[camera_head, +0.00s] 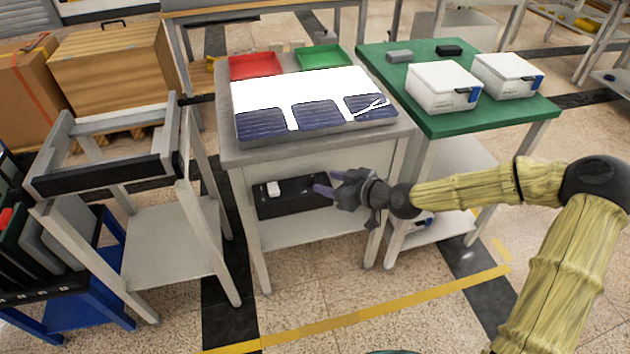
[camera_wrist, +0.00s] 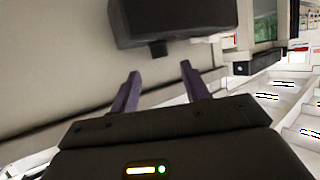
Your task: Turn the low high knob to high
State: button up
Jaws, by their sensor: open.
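A black control panel (camera_head: 264,206) is mounted under the front of the grey table, with a white block-like part and small pale marks on its face. My gripper (camera_head: 319,184) is in front of the panel's right part, its purple fingers pointing left toward it. In the wrist view my gripper (camera_wrist: 160,70) is open, with nothing between its fingers. Ahead of them is a dark box (camera_wrist: 180,18) with a small dark knob (camera_wrist: 158,49) sticking out, roughly in line with the gap and apart from the fingers. The low and high marks and the knob's setting cannot be read.
On the grey table (camera_head: 232,152) lie a white-and-blue panelled sheet (camera_head: 300,90), a red tray (camera_head: 254,66) and a green tray (camera_head: 322,57). A green-topped table (camera_head: 440,122) with white boxes stands right. A grey frame stand (camera_head: 150,225) stands left.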

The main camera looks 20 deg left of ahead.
aim_at(312, 178)
jog(key=x, duration=0.6)
jog(key=shift+d+b, duration=0.1)
jog(key=shift+b, duration=0.3)
jog(key=c, duration=1)
